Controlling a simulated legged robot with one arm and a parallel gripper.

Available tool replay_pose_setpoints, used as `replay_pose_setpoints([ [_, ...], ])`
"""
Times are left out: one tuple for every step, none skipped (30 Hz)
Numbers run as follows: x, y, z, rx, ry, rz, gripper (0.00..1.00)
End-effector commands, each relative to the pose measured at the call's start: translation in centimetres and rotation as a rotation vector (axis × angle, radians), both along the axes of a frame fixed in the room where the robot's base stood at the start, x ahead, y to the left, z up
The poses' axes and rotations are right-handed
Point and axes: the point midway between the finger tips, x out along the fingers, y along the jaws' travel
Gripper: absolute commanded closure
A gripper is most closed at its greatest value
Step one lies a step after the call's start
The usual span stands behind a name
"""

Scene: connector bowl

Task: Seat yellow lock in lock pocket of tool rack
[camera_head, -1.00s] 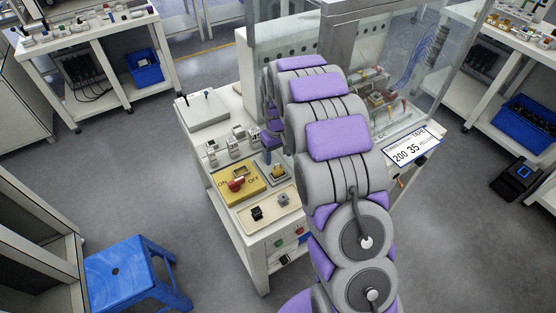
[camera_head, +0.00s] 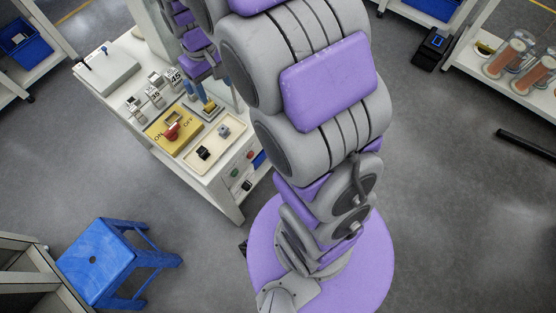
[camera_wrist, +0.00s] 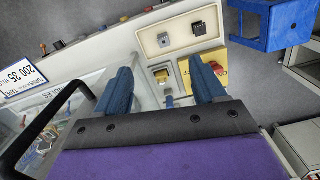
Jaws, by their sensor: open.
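A small yellow block (camera_head: 209,105), which looks like the yellow lock, sits on a small grey plate between the cream tray and my arm. In the wrist view the yellow block (camera_wrist: 162,75) shows between my two blue fingers. My gripper (camera_wrist: 161,65) is open, with one finger on each side of the block in that picture. I cannot tell whether the fingers touch it or how far above they are. In the head view my gripper (camera_head: 198,93) is small and partly hidden by my arm. I cannot tell which part is the rack's lock pocket.
A yellow ON/OFF box (camera_head: 172,134) with a red knob stands beside the plate. A cream tray (camera_head: 226,146) holds a black part (camera_head: 203,153) and a grey part (camera_head: 224,131). Several labelled metal blocks stand behind. A clear panel (camera_wrist: 72,105) is near my left finger. A blue stool (camera_head: 92,258) is on the floor.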

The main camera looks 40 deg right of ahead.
Motion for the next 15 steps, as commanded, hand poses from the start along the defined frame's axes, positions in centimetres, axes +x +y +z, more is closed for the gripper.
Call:
replay_pose_setpoints([
  [-2.0, 0.0, 1.1, 0.0, 0.003, -0.012, 0.3],
  [-3.1, 0.0, 1.5, -0.001, 0.009, -0.019, 0.3],
  [-4.6, 0.0, 2.1, -0.001, 0.014, -0.029, 0.3],
  [-5.7, 0.0, 2.5, -0.001, 0.016, -0.037, 0.3],
  [-6.8, 0.1, 2.8, -0.001, 0.023, -0.043, 0.3],
  [-8.4, 0.1, 3.2, -0.002, 0.028, -0.052, 0.3],
  [-9.4, 0.1, 3.6, -0.002, 0.029, -0.06, 0.3],
  [-10.5, 0.1, 3.8, -0.003, 0.034, -0.067, 0.3],
  [-12.1, 0.1, 4.1, -0.003, 0.039, -0.076, 0.3],
  [-13.2, 0.1, 4.3, -0.004, 0.044, -0.083, 0.3],
  [-14.3, 0.1, 4.5, -0.004, 0.048, -0.09, 0.3],
  [-15.9, 0.2, 4.7, -0.004, 0.052, -0.099, 0.3],
  [-17.1, 0.2, 4.8, -0.005, 0.06, -0.105, 0.3],
  [-18.3, 0.2, 4.9, -0.006, 0.065, -0.112, 0.3],
  [-19.7, 0.2, 5.0, -0.007, 0.068, -0.121, 0.3],
])
